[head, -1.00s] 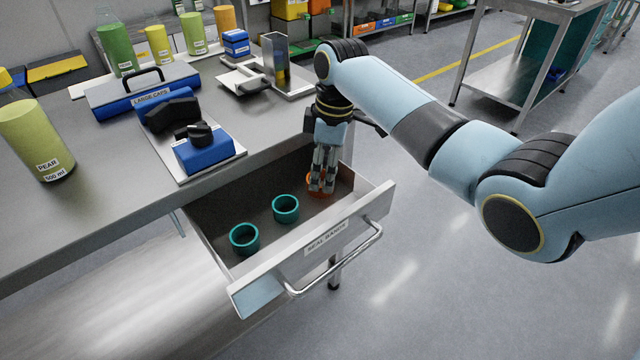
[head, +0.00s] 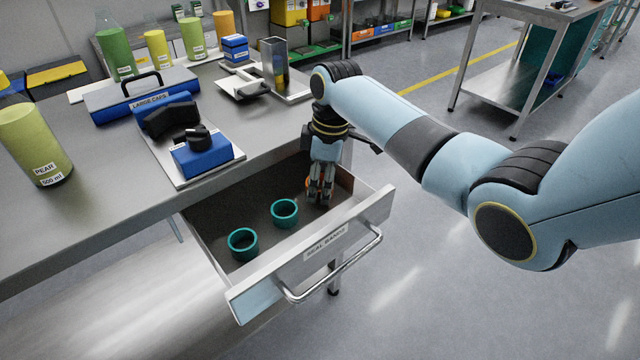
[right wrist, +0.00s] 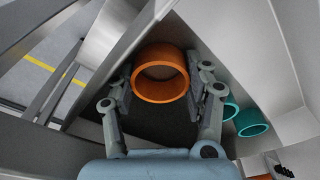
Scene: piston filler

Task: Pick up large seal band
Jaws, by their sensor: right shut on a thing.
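An orange seal band (right wrist: 160,73) sits between the two fingers of my right gripper (right wrist: 160,88) in the right wrist view, and the fingers are shut on its sides. In the head view my right gripper (head: 320,194) reaches down into the open drawer at its right end. There the fingers hide most of the orange band, with only a sliver of orange beside them. Two teal bands (head: 284,212) (head: 242,243) stand apart on the drawer floor to the left. My left gripper is not in view.
The drawer (head: 330,250), labelled for seal bands, stands open with a bar handle (head: 335,268) in front. Its walls are close around my right gripper. Above, the workbench (head: 90,190) holds a pear bottle (head: 38,145), a blue device (head: 200,155) and a large caps case (head: 145,98).

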